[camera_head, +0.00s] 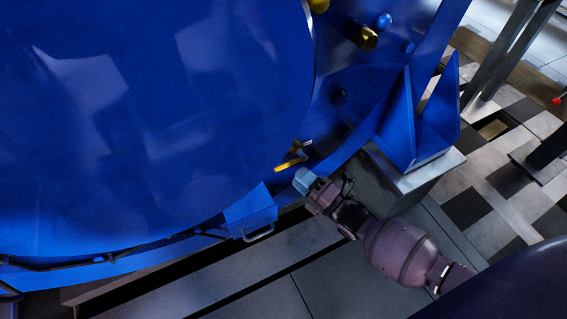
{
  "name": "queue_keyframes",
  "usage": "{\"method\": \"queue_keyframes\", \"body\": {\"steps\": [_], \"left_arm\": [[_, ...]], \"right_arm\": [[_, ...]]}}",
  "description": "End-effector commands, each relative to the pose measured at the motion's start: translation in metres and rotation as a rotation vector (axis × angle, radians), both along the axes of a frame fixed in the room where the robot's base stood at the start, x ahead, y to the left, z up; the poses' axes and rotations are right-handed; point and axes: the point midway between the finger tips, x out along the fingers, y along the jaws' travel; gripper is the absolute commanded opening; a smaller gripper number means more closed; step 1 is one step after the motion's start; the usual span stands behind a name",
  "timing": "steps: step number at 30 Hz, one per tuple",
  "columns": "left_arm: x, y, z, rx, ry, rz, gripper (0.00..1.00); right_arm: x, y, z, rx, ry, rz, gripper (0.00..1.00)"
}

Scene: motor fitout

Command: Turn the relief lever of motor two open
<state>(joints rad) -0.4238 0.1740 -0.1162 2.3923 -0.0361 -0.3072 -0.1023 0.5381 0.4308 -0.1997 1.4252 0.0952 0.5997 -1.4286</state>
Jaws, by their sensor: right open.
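A large blue motor housing (150,110) fills the left and middle of the head view. A small yellow lever (288,164) sticks out low on its right side, beside a small metal fitting (302,147). I cannot read any number on the motor. My right gripper (302,178) reaches in from the lower right, with its pale blue fingertips just below and right of the lever. It is open, and nothing shows between its fingers. They look close to the lever, but I cannot tell if they touch it. My left gripper is not in view.
A blue bracket foot (422,125) stands on a grey block (415,172) right of my gripper. A small blue box with a handle (250,212) sits low on the motor. Brass (366,38) and blue (382,20) knobs are higher up. Checkered floor lies at right.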

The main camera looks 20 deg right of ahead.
Motion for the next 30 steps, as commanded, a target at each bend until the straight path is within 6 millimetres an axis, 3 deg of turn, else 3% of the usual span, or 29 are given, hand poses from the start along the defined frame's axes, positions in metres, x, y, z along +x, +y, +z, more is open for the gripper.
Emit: {"method": "queue_keyframes", "body": {"steps": [6,12,24,30], "left_arm": [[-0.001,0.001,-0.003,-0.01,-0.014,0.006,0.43],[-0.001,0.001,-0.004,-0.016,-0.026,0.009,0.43],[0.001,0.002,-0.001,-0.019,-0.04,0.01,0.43],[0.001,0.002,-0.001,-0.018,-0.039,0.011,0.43]], "right_arm": [[0.031,0.015,0.003,0.0,0.004,0.001,0.41],[0.048,0.023,0.007,0.001,0.005,0.0,0.41],[0.053,0.025,0.01,0.001,0.004,0.0,0.41],[0.053,0.025,0.01,0.001,0.004,0.0,0.1]]}}
